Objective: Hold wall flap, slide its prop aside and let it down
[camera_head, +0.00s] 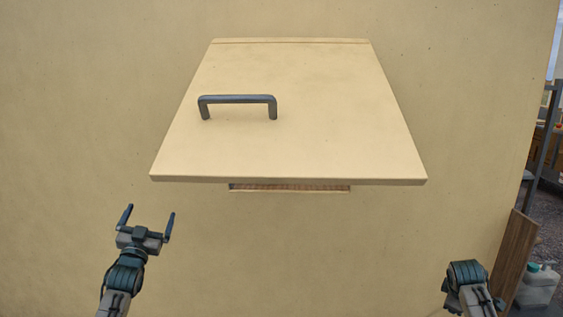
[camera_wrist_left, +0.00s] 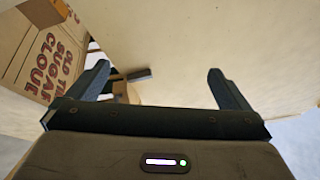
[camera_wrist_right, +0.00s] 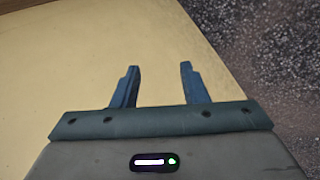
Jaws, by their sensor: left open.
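The cream wall flap (camera_head: 320,125) stands out raised from the wall, with its hinge edge at the top. A dark grey bar handle (camera_head: 238,99) sits on its upper face, left of the middle. No prop is clearly visible; the flap hides the space below it. A small dark block (camera_wrist_left: 138,74) shows between the fingers in the left wrist view; I cannot tell what it is. My left gripper (camera_head: 148,211) is open and empty, below and left of the flap's front left corner. My right gripper (camera_wrist_right: 159,66) is open and empty, below and right of the flap.
Part of an opening (camera_head: 290,187) shows under the flap's front edge. A cardboard box (camera_wrist_left: 45,50) with red lettering is at the left of the left wrist view. A brown board (camera_head: 513,255) and a white canister (camera_head: 538,287) stand right of the wall (camera_head: 80,100).

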